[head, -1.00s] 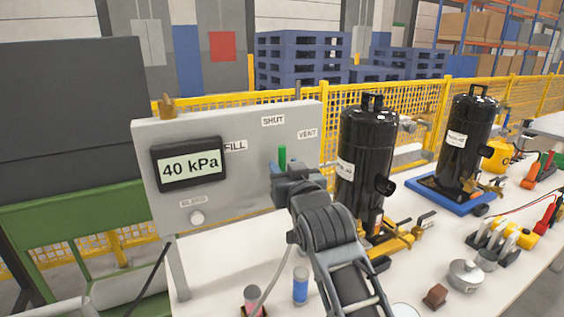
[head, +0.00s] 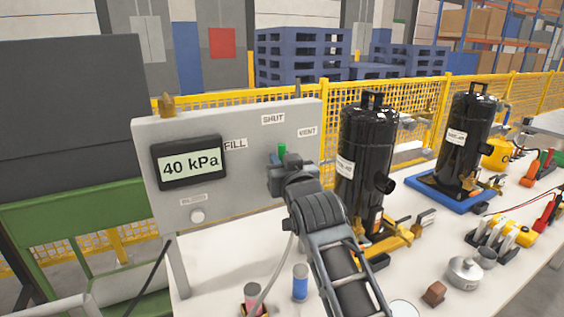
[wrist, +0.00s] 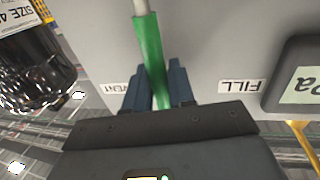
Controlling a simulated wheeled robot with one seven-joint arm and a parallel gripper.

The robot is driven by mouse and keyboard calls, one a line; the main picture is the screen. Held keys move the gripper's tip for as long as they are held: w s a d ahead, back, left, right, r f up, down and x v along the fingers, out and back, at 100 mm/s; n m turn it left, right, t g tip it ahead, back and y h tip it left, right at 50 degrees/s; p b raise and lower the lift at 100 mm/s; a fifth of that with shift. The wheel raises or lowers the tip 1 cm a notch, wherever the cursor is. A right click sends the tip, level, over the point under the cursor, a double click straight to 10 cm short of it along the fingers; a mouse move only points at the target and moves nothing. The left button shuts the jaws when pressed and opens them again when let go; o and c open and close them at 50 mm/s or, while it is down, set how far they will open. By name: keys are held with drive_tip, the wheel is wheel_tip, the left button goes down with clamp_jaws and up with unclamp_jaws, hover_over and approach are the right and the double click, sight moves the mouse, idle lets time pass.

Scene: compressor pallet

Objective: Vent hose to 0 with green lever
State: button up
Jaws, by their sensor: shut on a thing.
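The green lever (head: 282,149) stands on the grey panel (head: 235,185), its tip pointing up below the SHUT label (head: 272,118). My gripper (wrist: 160,88) is shut on the green lever, which also shows between my fingers in the wrist view (wrist: 149,45). The VENT label (head: 307,132) is to the upper right of the lever and the FILL label (head: 235,145) is to its left. The display (head: 188,163) reads 40 kPa. The lever's lower part is hidden behind my gripper in the head view.
A black cylinder (head: 364,150) stands close to the right of the panel and my gripper. A blue-capped bottle (head: 300,285) and a pale hose (head: 279,275) are below, left of my arm.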

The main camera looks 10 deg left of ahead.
clamp_jaws()
drive_tip(key=shift+d, duration=0.1)
drive_tip(key=w+d+f+m+g, duration=0.2)
drive_tip(key=d+m, duration=0.3)
drive_tip(key=m, duration=0.4)
drive_tip(key=shift+w+f, duration=0.6)
drive_tip(key=shift+w, duration=0.2)
drive_tip(key=shift+d, duration=0.1)
